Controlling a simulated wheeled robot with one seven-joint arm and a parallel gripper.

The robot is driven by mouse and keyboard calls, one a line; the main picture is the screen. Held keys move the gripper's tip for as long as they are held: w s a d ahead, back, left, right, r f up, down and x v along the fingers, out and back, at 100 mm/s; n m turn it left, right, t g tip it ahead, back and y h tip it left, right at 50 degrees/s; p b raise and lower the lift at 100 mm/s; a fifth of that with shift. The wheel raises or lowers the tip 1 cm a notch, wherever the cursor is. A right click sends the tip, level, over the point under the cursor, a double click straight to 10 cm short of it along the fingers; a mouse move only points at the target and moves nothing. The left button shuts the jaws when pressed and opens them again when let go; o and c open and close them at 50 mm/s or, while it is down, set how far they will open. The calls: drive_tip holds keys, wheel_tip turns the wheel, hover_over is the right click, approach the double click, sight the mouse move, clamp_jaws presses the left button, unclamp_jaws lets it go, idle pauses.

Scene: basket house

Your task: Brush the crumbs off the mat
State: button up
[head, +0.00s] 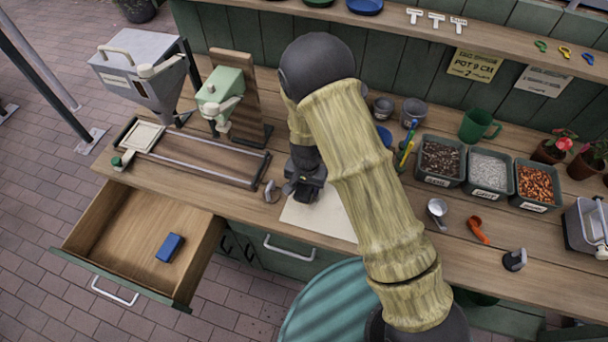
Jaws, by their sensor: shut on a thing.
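The pale mat (318,219) lies on the wooden bench, partly covered by my arm. No crumbs can be made out on it at this size. My gripper (302,193) is dark and points down at the mat's upper left part. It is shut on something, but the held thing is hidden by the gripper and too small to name. I cannot tell whether the held thing touches the mat. No brush shows clearly anywhere.
An open drawer (128,222) holding a blue block (170,247) juts out at left. A small dark-and-metal piece (272,191) stands left of my gripper. Right of my arm are filled bins (440,181), a scoop (437,209) and an orange tool (477,229).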

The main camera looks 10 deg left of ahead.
drive_tip(key=shift+r+p, duration=1.85)
drive_tip(key=shift+r, duration=0.85)
